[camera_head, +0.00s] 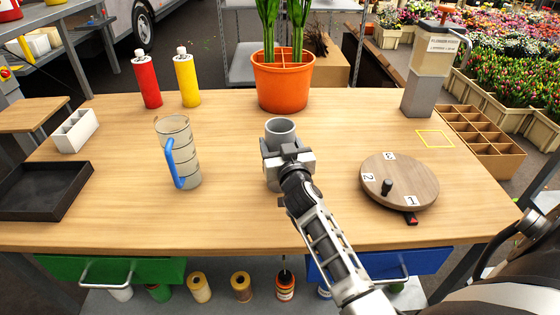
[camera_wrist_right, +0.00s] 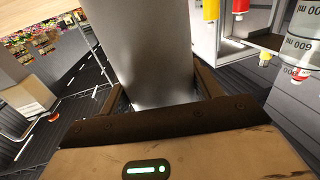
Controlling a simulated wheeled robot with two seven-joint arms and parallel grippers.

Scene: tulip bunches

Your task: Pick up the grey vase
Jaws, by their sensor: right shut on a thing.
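The grey vase (camera_head: 281,130) is an upright open-topped cylinder near the middle of the wooden table. My right gripper (camera_head: 284,165) is shut on it from the front, around its body, and covers part of its side. In the right wrist view the vase (camera_wrist_right: 150,50) fills the space between the two dark fingers (camera_wrist_right: 160,95). Whether its base touches the table is hard to tell. My left gripper is not in either view.
A clear measuring jug (camera_head: 181,150) with a blue handle stands left of the vase. A round numbered wooden turntable (camera_head: 420,175) is at the right. An orange pot (camera_head: 283,88) with green stems stands behind. A black tray (camera_head: 70,190) is at far left.

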